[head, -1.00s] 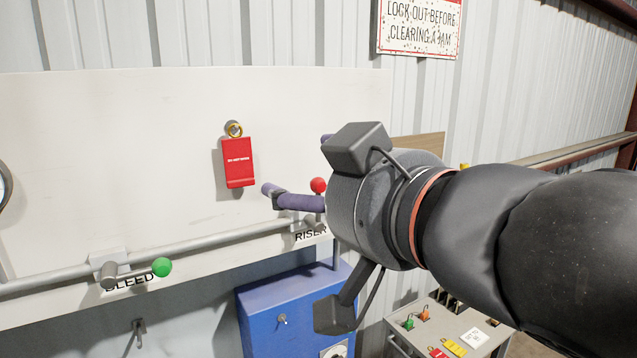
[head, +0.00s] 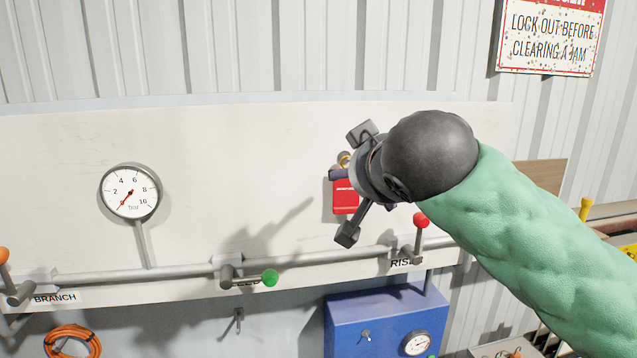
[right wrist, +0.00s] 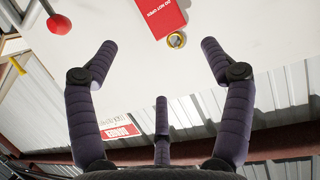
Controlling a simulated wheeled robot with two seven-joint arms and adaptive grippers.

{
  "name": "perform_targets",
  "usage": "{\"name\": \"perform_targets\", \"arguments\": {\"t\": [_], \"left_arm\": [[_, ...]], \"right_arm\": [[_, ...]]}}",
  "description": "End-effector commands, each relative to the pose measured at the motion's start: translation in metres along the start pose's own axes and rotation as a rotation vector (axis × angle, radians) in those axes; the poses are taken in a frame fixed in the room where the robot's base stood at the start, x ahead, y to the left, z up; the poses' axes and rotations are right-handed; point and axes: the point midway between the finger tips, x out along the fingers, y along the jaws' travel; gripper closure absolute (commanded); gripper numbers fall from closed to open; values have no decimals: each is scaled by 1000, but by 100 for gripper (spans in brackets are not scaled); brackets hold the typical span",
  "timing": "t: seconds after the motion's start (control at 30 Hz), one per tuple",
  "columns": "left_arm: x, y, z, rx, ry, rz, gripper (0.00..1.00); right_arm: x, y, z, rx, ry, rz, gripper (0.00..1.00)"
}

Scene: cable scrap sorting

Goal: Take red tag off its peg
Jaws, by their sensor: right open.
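The red tag (head: 345,197) hangs flat on the white panel from a brass-coloured ring (head: 343,159), partly hidden behind my right gripper (head: 340,174). In the right wrist view the red tag (right wrist: 163,14) shows at the top, upside down with white lettering, cut off by the frame edge. Its ring (right wrist: 176,40) lies between the spread tips of my right gripper (right wrist: 159,47), farther off against the panel. The purple fingers are open and empty, and look apart from the tag. The peg itself is hard to make out. My left gripper is not in view.
A pipe (head: 180,270) runs along the panel below the tag, with a red-knobbed lever (head: 420,220) and a green-knobbed lever (head: 269,278). A pressure gauge (head: 130,192) is at left. A blue box (head: 380,318) stands below.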

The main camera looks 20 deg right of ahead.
Motion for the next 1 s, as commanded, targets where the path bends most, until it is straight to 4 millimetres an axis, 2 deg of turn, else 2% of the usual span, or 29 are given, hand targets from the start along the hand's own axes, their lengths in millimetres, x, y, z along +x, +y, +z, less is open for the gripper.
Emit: {"name": "perform_targets", "arguments": {"t": [0.23, 0.5, 0.77, 1.0], "left_arm": [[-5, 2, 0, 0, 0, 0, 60], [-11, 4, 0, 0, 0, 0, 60], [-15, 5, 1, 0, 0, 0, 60], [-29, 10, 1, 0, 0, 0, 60]], "right_arm": [[19, 6, -2, 5, -12, 21, 19], [54, 6, -2, 5, -12, 21, 19], [69, 4, 0, 5, -12, 17, 19], [101, -1, 3, 4, -13, 20, 19]]}}
